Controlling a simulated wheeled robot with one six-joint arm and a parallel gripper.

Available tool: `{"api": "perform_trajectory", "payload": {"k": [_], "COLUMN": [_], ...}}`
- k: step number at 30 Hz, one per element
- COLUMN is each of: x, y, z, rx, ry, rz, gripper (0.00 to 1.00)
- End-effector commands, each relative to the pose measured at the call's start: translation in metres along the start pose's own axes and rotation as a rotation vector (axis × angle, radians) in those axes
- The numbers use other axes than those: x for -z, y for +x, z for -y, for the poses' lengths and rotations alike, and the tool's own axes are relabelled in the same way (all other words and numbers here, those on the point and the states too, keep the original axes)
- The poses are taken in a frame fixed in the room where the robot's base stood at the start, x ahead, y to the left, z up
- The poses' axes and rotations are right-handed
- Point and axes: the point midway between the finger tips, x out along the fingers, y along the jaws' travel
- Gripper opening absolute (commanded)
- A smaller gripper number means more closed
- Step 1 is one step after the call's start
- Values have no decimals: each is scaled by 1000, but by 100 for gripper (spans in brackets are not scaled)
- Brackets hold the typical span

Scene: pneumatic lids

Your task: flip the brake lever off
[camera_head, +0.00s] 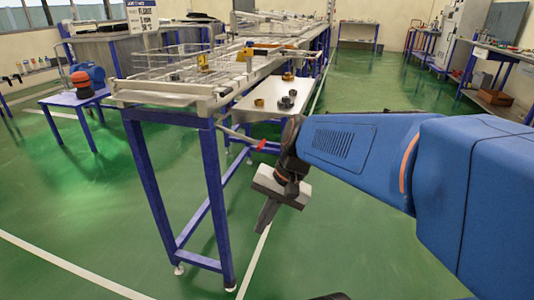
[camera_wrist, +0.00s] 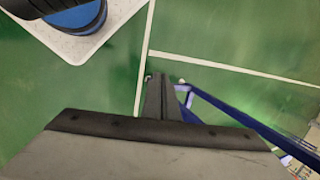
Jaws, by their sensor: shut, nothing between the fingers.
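A grey bar with a red end (camera_head: 262,145) juts out below the near end of the conveyor frame, just left of my arm; it looks like the brake lever. Part of it may be hidden behind my wrist. My gripper (camera_head: 265,220) hangs below and in front of the red end, apart from it, pointing down over the floor. In the wrist view my gripper's fingers (camera_wrist: 160,95) are together with nothing between them. I cannot make out the lever in the wrist view.
The blue-legged conveyor frame (camera_head: 205,180) stands left of my gripper, with wire baskets (camera_head: 165,62) on top. A side shelf (camera_head: 260,100) holds several small dark and brass parts. A blue frame bar (camera_wrist: 235,112) crosses the wrist view's right. Green floor is open in front.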

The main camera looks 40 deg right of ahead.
Motion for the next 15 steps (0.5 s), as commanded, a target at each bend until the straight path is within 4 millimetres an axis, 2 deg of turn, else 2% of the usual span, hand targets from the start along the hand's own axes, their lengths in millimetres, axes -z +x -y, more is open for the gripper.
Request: {"api": "perform_trajectory", "payload": {"k": [15], "x": [47], "y": [-13], "z": [16], "rx": [230], "ry": [581], "rz": [224], "gripper": [0]}}
